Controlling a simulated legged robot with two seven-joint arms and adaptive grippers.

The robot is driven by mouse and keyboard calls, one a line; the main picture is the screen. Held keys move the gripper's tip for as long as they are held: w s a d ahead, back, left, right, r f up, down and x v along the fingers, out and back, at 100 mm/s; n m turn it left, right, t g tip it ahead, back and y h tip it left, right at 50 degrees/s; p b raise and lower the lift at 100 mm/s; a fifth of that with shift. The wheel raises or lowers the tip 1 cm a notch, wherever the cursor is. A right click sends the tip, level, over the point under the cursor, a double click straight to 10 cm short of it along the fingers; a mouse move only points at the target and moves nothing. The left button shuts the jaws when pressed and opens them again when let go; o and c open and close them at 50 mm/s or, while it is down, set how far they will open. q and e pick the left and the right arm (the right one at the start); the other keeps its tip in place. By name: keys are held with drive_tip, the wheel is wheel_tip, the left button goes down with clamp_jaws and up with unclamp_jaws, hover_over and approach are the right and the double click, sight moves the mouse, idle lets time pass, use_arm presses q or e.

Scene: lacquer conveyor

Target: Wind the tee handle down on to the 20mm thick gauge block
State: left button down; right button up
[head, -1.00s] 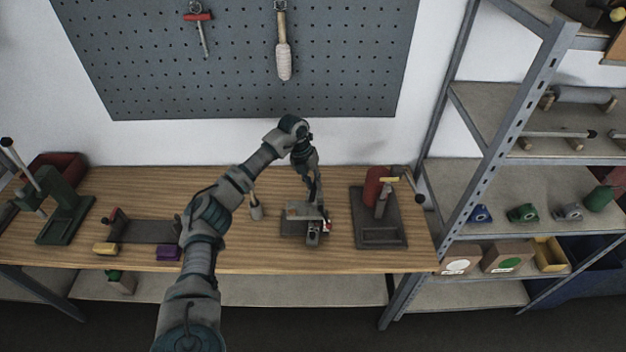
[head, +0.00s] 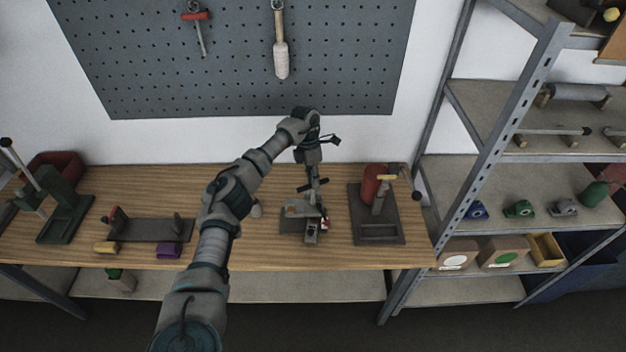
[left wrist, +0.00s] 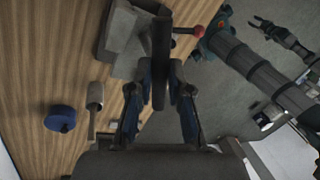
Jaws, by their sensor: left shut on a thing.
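My left gripper (head: 315,190) is above a small grey clamping device (head: 290,226) on the bench, its arm reaching in from the left. In the left wrist view its fingers (left wrist: 160,92) are shut on a dark bar, which I take as the tee handle (left wrist: 161,45). The grey device body (left wrist: 122,35) lies behind the bar, with a red ball knob (left wrist: 199,31) beside it; the knob also shows in the head view (head: 325,223). I cannot make out the gauge block or any gap above it. What looks like my right gripper (left wrist: 265,24) is small in the wrist view.
A dark fixture with a red cylinder (head: 372,184) stands right of the device. A yellow block (head: 107,247), a purple block (head: 168,250) and a green press (head: 65,215) are at left. Shelving (head: 480,180) stands right. The bench's front strip is mostly clear.

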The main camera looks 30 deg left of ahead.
use_arm(q)
drive_tip(key=m, duration=0.3)
drive_tip(key=shift+w+r+m+g+y, duration=0.1)
drive_tip(key=shift+r+m+g+y, duration=0.05)
drive_tip(key=shift+m+g+y, duration=0.2)
drive_tip(key=m, duration=0.3)
drive_tip(key=shift+d+m+g+y, duration=0.15)
drive_tip(key=shift+m+g+y, duration=0.1)
drive_tip(key=shift+y, duration=0.1)
drive_tip(key=m, duration=0.3)
drive_tip(key=m+y, duration=0.1)
drive_tip(key=m, duration=0.2)
drive_tip(key=shift+d+r+m+y, duration=0.1)
drive_tip(key=shift+d+m+y, duration=0.1)
drive_tip(key=shift+m+y, duration=0.1)
drive_tip(key=m, duration=0.1)
drive_tip(key=m+y, duration=0.1)
drive_tip(key=m, duration=0.1)
drive_tip(key=m+p, duration=0.1)
drive_tip(key=m, duration=0.1)
drive_tip(key=shift+s, duration=0.25)
drive_tip(key=m+t, duration=0.1)
drive_tip(key=m, duration=0.2)
drive_tip(key=m+y, duration=0.1)
drive_tip(key=m, duration=0.2)
drive_tip(key=shift+s+t+p, duration=0.15)
drive_tip(key=shift+t+p, duration=0.2)
drive_tip(key=shift+t, duration=0.05)
drive_tip(key=shift+m, duration=0.3)
